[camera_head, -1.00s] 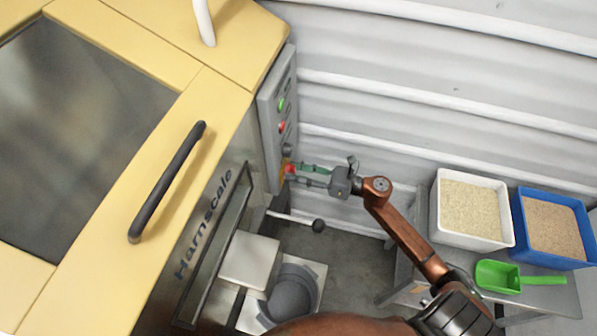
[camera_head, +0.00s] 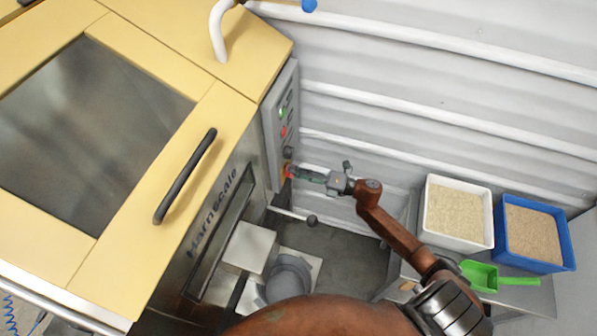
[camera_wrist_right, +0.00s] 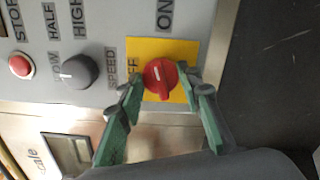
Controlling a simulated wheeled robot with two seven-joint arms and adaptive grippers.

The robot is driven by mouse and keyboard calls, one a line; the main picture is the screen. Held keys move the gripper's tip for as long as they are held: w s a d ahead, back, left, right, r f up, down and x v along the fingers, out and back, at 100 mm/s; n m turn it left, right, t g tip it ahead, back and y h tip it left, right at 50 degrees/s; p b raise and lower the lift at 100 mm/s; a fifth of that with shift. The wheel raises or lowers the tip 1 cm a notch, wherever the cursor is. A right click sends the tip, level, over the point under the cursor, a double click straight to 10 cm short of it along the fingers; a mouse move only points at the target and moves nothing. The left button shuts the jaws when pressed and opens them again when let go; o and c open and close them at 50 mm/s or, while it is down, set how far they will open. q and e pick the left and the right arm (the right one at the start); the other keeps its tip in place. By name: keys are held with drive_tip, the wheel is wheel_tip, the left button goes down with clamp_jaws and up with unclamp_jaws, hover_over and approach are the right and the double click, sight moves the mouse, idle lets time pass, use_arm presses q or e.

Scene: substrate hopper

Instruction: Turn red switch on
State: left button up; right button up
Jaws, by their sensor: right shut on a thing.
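The red switch (camera_wrist_right: 160,78) is a round knob on a yellow plate in the right wrist view. OFF is printed to its left and ON above it. Its raised bar runs roughly up and down, with a small white mark near the upper end. My right gripper (camera_wrist_right: 166,97) has its green-padded fingers on either side of the knob and is shut on it. In the head view, the right gripper (camera_head: 297,173) reaches the lower end of the grey control panel (camera_head: 281,115), and the fingers partly hide the switch. My left gripper is not in view.
A dark speed knob (camera_wrist_right: 78,71) and a red stop button (camera_wrist_right: 20,66) sit beside the switch. White (camera_head: 457,245) and blue (camera_head: 543,266) bins and a green scoop (camera_head: 480,275) stand at right.

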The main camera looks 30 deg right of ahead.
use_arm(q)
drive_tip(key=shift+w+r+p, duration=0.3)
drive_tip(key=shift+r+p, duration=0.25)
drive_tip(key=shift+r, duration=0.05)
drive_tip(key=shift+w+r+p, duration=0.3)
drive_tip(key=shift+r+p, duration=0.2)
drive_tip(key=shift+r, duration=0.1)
use_arm(e)
drive_tip(key=shift+m, duration=1.9)
drive_tip(key=o, duration=1.1)
drive_tip(key=shift+o, duration=0.2)
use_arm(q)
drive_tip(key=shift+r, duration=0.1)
use_arm(e)
drive_tip(key=v, duration=0.7)
drive_tip(key=shift+s+d, duration=0.2)
drive_tip(key=shift+s, duration=0.05)
drive_tip(key=shift+f+m, duration=0.1)
drive_tip(key=shift+m, duration=0.2)
